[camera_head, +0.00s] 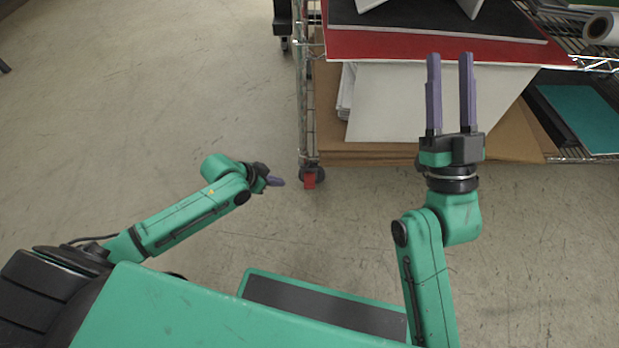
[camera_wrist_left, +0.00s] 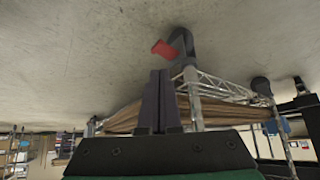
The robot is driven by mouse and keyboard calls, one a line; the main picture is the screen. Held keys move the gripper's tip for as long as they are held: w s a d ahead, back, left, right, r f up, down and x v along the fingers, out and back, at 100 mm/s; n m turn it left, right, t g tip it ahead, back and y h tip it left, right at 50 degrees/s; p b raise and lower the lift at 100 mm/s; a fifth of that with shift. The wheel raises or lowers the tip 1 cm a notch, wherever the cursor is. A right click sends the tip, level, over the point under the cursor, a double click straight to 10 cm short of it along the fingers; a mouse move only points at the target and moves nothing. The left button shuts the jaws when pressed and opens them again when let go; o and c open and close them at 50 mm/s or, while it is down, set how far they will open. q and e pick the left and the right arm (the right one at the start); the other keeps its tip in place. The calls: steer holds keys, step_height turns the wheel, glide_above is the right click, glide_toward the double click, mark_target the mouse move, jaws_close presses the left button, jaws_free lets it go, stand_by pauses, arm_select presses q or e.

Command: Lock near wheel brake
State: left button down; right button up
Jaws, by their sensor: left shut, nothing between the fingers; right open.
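The near wheel (camera_head: 312,172) is a dark caster under the front left post of the wire cart, with a red brake pedal (camera_head: 309,181) facing me. In the left wrist view, which shows the floor at the top, the caster (camera_wrist_left: 186,45) and its red pedal (camera_wrist_left: 164,49) appear just beyond the fingertips. My left gripper (camera_head: 280,182) is low, just left of the caster and apparently apart from it, with its purple fingers shut and empty. My right gripper (camera_head: 450,57) is open and empty, its fingers seen over the cart's shelves.
The wire cart (camera_head: 301,65) holds a red board (camera_head: 400,45), a white sheet (camera_head: 420,103) and brown cardboard (camera_head: 515,135). Another caster (camera_head: 284,43) stands further back. Floor (camera_head: 130,110) left of the cart is clear. Another wheel (camera_wrist_left: 261,85) shows in the left wrist view.

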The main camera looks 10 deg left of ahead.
arm_select(q)
steer(key=p+v, duration=0.2)
steer(key=v, duration=0.1)
steer(key=shift+s+a+r, duration=0.1)
steer(key=shift+s+r, duration=0.1)
steer(key=shift+r, duration=0.05)
arm_select(e)
step_height(320, 180, down, 23)
steer(key=s+a+m+g+h, duration=0.1)
steer(key=a+g+h, duration=0.1)
steer(key=g, duration=0.5)
steer(key=shift+s+a+m+h, duration=0.3)
steer(key=shift+m, duration=0.1)
steer(key=shift+r, duration=0.1)
